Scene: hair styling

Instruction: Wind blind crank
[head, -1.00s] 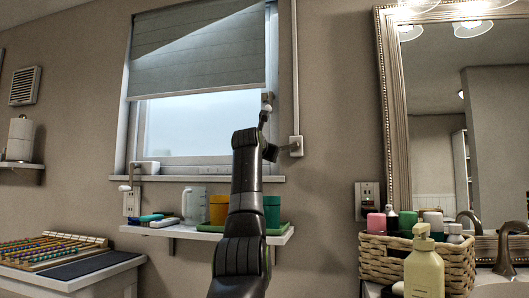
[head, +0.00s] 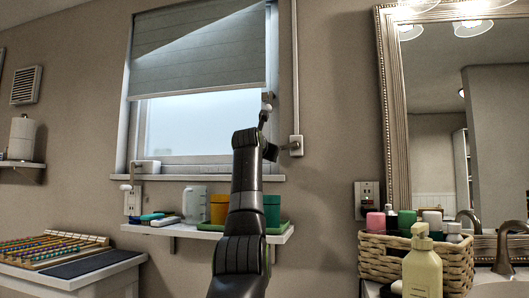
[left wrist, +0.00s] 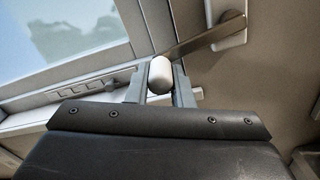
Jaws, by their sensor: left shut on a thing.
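The grey roller blind (head: 200,50) covers the upper part of the window, with bright glass (head: 200,122) below its hem. The crank's wall box (head: 296,146) is at the lower end of a white vertical channel right of the window. In the left wrist view, a metal crank arm (left wrist: 205,37) runs from the box (left wrist: 232,27) to a white rounded knob (left wrist: 160,72). My left gripper (left wrist: 160,84) is shut on this knob, one finger on each side.
A white shelf (head: 200,234) below the window holds a clear jug (head: 194,203), an orange cup (head: 218,207) and a green cup (head: 271,210). A wicker basket (head: 410,258) and a pump bottle (head: 422,268) stand at the right.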

